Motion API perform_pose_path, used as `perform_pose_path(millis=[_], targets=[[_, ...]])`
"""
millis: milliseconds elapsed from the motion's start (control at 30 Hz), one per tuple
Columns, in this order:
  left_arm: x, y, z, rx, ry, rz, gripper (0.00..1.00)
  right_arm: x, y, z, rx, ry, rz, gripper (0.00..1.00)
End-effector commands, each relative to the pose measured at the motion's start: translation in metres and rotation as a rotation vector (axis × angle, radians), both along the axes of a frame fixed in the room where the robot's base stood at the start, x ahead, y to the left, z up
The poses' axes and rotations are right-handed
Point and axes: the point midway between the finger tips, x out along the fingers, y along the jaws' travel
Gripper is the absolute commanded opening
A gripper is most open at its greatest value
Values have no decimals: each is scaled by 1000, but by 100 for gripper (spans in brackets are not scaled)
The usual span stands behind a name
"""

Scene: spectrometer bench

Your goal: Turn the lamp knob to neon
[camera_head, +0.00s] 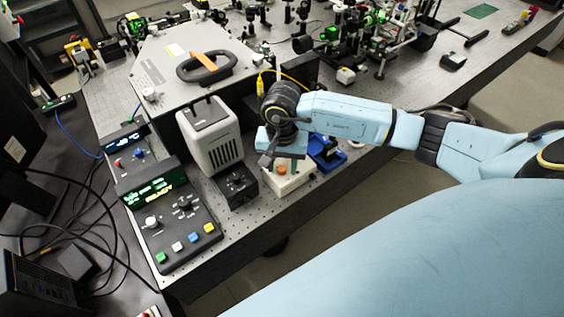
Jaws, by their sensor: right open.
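My right gripper (270,160) reaches in from the right and points down, its jaws open and empty. It is above a small cream box (290,184) with an orange round part on top (281,170), and partly covers that box. Left of it stands a beige vented lamp-like housing (212,140) with a small black box (238,187) at its front foot. A black control console (172,225) with a green lit display, knobs and coloured buttons lies further left. I cannot read which knob is the lamp knob or its setting. My left gripper is not in view.
A large grey instrument (165,75) with a black-and-orange handle stands behind. A blue device (326,152) sits right of the cream box. Optics crowd the back of the perforated bench (400,105). Cables lie at the left.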

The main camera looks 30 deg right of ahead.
Motion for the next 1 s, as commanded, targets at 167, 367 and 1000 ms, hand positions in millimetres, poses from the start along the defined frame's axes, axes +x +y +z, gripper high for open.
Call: perform_pose_path(millis=[167, 367, 1000], targets=[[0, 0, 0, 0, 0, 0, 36, 0, 0, 0, 0, 0, 0, 41], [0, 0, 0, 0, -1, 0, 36, 0, 0, 0, 0, 0, 0, 21], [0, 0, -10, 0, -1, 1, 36, 1, 0, -1, 1, -1, -109, 0]])
